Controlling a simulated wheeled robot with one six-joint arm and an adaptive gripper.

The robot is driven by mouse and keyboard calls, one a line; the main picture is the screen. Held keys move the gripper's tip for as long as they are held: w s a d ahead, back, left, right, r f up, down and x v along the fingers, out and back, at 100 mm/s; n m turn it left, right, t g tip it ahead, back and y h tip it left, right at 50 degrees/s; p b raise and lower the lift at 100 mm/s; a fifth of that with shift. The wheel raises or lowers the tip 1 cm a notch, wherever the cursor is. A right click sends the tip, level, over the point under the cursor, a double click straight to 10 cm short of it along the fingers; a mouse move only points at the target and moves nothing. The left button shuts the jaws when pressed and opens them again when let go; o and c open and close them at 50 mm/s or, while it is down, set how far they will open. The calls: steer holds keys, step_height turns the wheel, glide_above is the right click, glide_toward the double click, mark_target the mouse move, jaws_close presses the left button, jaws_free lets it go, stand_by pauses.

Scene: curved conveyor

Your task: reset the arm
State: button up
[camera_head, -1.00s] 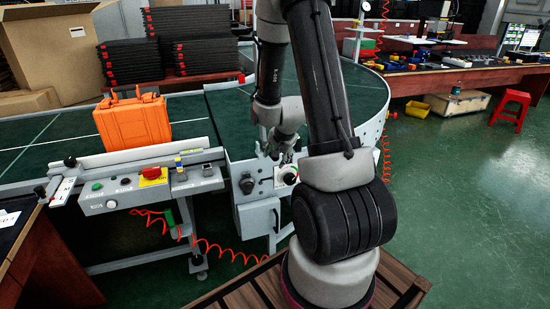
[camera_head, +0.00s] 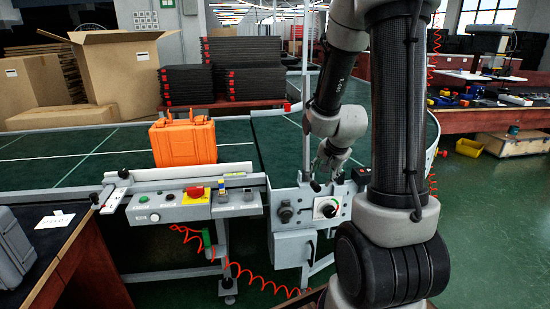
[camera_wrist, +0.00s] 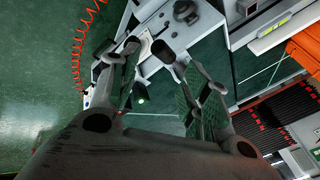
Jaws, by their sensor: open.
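My arm reaches up and over at the right of the head view. My gripper (camera_head: 322,172) hangs just above the panel with the dial (camera_head: 327,208) at the conveyor's corner. In the wrist view, the two fingers of my gripper (camera_wrist: 150,52) are spread apart with nothing between them. The panel box (camera_wrist: 165,38) shows beyond the fingertips. I cannot tell how far the fingers are from the panel.
An orange case (camera_head: 184,141) stands on the green conveyor (camera_head: 100,150), behind a control panel (camera_head: 186,206) with a red button. A dark table (camera_head: 60,255) with a grey case (camera_head: 14,248) is at left.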

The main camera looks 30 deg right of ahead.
steer(key=s+a+r+n+g+y, duration=0.1)
steer(key=s+a+n+g, duration=0.3)
steer(key=s+n, duration=0.5)
steer(key=s+a+r+n+t, duration=0.1)
steer(key=s+a+r+n, duration=0.1)
steer(key=s+a+r, duration=0.2)
steer(key=s+a+r+n+t, duration=0.1)
steer(key=s+a+r+n, duration=0.2)
steer(key=s+r, duration=0.4)
step_height(320, 180, up, 6)
steer(key=shift+s+a+r+t+y, duration=0.1)
steer(key=shift+s+a+t+y, duration=0.25)
steer(key=shift+a, duration=0.25)
steer(key=shift+c, duration=0.3)
